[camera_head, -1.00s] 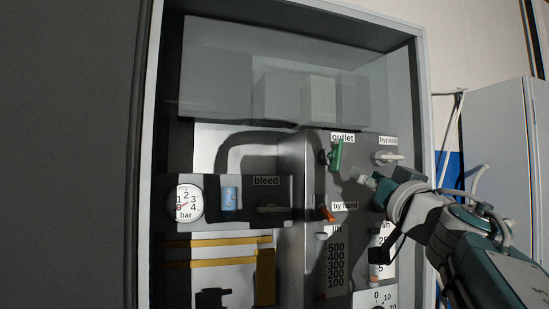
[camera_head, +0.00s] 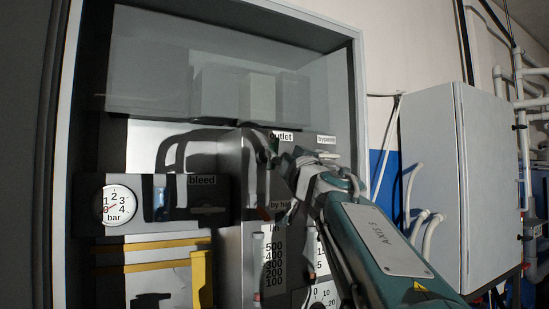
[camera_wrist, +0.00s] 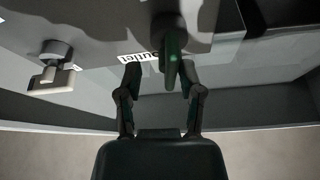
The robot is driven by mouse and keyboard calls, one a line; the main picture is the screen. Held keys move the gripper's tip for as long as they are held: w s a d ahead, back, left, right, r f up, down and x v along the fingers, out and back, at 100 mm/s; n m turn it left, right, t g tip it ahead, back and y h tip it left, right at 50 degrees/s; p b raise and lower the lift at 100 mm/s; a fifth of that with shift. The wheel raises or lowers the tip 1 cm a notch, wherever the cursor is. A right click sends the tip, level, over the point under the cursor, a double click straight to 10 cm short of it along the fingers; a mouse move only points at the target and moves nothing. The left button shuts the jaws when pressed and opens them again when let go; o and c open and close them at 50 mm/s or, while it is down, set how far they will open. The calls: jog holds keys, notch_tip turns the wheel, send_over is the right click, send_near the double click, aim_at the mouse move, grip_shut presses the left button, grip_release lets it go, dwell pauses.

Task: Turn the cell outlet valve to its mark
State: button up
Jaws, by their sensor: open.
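The outlet valve has a green lever handle (camera_wrist: 173,62) on a dark round hub, beside an upside-down "outlet" label (camera_wrist: 138,58) in the wrist view. My gripper (camera_wrist: 162,78) is open, with one dark finger on each side of the handle's end. A gap shows on the left; on the right the finger is close, and I cannot tell if it touches. In the head view the outlet label (camera_head: 281,136) shows above the panel, and the green handle (camera_head: 271,147) is mostly hidden behind my gripper (camera_head: 283,160). No valve mark is clear to me.
The white bypass valve (camera_wrist: 51,72) sits left of my gripper in the wrist view. The cabinet frame (camera_head: 361,110) stands at right.

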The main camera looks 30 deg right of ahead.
jog(key=shift+a, duration=0.2)
jog(key=c, duration=0.5)
jog(key=shift+a, duration=0.4)
grip_shut()
jog(key=shift+d, duration=0.15)
jog(key=shift+n+y, duration=0.8)
jog(key=shift+n, duration=0.8)
jog(key=o, duration=0.5)
grip_release()
